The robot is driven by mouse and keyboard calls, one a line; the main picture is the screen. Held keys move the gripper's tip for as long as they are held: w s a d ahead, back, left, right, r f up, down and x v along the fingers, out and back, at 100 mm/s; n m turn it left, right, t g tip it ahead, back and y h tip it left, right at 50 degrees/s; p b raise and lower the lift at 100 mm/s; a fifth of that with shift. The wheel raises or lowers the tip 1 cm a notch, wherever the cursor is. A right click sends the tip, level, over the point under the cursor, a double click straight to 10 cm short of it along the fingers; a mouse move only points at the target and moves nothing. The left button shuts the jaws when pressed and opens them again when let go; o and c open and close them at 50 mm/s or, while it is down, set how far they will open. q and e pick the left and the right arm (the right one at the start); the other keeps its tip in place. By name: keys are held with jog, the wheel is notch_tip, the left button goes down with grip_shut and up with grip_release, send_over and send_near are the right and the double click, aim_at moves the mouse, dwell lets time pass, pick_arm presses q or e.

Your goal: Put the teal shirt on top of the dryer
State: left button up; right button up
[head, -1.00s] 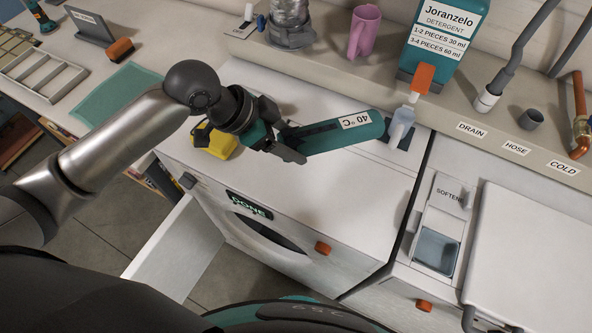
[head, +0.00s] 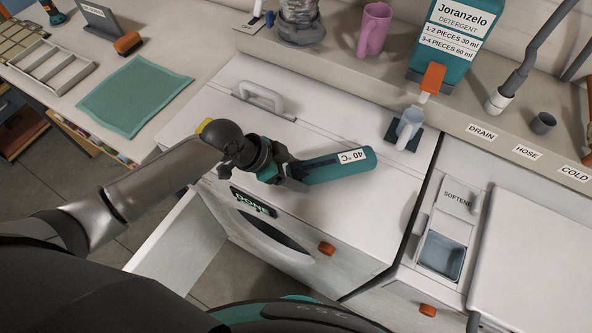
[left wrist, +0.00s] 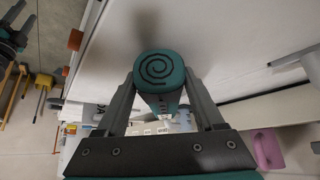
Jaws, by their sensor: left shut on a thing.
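The teal shirt (head: 330,166) is a tight roll with a white 40 °C tag. My left gripper (head: 298,172) is shut on its left end, and the roll points right. In the left wrist view the spiral end of the shirt (left wrist: 160,72) shows between the two fingers. The dryer (head: 350,205) is the white machine with a lit DONE display and an open door. The shirt is over the front part of its top; I cannot tell whether it touches.
A white handle (head: 262,97) and a small cup (head: 408,128) under the detergent bottle (head: 446,45) are on the top's back part. A yellow thing (head: 204,126) is mostly hidden behind my left wrist. A teal mat (head: 133,97) lies left.

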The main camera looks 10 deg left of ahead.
pick_arm(q)
jog(key=shift+f, duration=0.15)
jog(key=o, duration=1.5)
jog(key=v, duration=1.2)
jog(key=shift+p, duration=0.35)
